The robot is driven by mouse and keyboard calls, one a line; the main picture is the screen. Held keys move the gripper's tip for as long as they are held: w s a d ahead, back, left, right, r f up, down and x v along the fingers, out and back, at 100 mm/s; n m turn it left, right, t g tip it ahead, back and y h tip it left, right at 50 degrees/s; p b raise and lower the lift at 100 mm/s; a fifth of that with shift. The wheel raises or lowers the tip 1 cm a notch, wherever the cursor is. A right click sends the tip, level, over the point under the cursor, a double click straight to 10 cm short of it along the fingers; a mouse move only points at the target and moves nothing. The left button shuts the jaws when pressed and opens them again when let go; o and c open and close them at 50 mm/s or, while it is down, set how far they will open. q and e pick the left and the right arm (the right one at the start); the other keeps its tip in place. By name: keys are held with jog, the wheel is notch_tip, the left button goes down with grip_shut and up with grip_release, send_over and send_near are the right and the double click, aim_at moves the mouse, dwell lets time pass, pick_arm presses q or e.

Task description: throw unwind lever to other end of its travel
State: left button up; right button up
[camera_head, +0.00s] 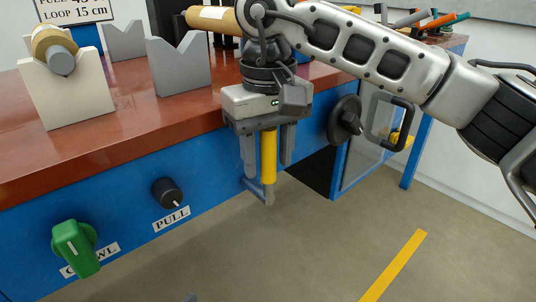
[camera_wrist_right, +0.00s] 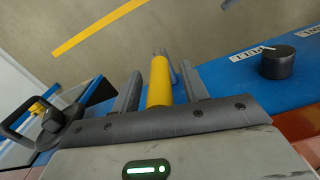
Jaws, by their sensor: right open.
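My right gripper (camera_head: 267,160) is open, with one finger on each side of the yellow bar. In the right wrist view (camera_wrist_right: 160,90) a gap shows between the bar and each finger. The lever's upper end is hidden behind the gripper body. My left gripper is in neither view.
Left on the blue panel (camera_head: 118,225) are a green knob (camera_head: 76,248) and a black PULL knob (camera_head: 167,193). Grey V-blocks (camera_head: 180,68) stand on the brown top.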

grip_shut()
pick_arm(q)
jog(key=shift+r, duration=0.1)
pick_arm(e)
jog(key=shift+r, duration=0.1)
